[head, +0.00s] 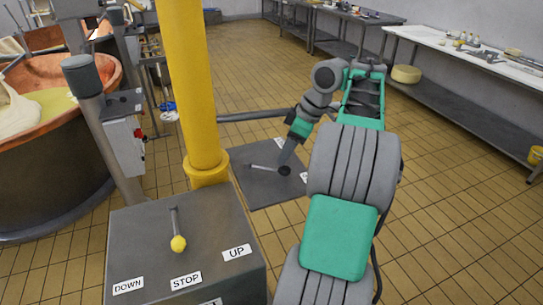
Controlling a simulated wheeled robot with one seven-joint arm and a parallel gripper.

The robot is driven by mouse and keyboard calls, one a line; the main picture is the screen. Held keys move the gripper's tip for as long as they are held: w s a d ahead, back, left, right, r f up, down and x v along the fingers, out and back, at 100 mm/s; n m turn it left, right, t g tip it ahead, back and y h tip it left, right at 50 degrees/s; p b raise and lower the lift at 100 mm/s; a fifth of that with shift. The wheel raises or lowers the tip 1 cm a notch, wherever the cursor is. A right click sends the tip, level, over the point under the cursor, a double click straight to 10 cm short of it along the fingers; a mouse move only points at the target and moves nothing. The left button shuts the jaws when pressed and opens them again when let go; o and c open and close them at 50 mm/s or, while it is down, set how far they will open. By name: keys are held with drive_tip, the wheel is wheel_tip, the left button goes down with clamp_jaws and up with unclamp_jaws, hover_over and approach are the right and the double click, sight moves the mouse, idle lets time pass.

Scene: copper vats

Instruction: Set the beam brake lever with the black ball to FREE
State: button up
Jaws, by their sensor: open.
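The beam brake lever with the black ball (284,171) lies on a dark grey box top (262,190) beyond the yellow post. Its thin pale rod runs left from the ball, and the ball is at the right end. White labels sit at the far edge (281,144) and right edge (303,177) of this top; I cannot read them. My gripper (286,163) reaches down from above right, its tip at or just over the ball. It is open; its fingers are small here, and I cannot tell whether they touch the ball or stand around it.
In front, a grey box (150,245) bears a lever with a yellow ball (178,244) and DOWN, STOP and UP labels. A yellow post (187,80) rises behind it. A copper vat (60,130) stands left, worktables (470,50) right. Tiled floor is clear at lower right.

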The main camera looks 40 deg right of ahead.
sight(286, 167)
drive_tip(key=shift+n, duration=0.3)
drive_tip(key=f+b, duration=0.1)
drive_tip(key=f, duration=0.1)
drive_tip(key=f+b, duration=0.2)
drive_tip(key=f, duration=0.1)
drive_tip(key=w+d+f+b, duration=0.1)
drive_tip(key=f+b, duration=0.1)
drive_tip(key=shift+d+f, duration=0.1)
drive_tip(key=shift+f, duration=0.1)
drive_tip(key=shift+c, duration=0.3)
clamp_jaws()
idle(0.6)
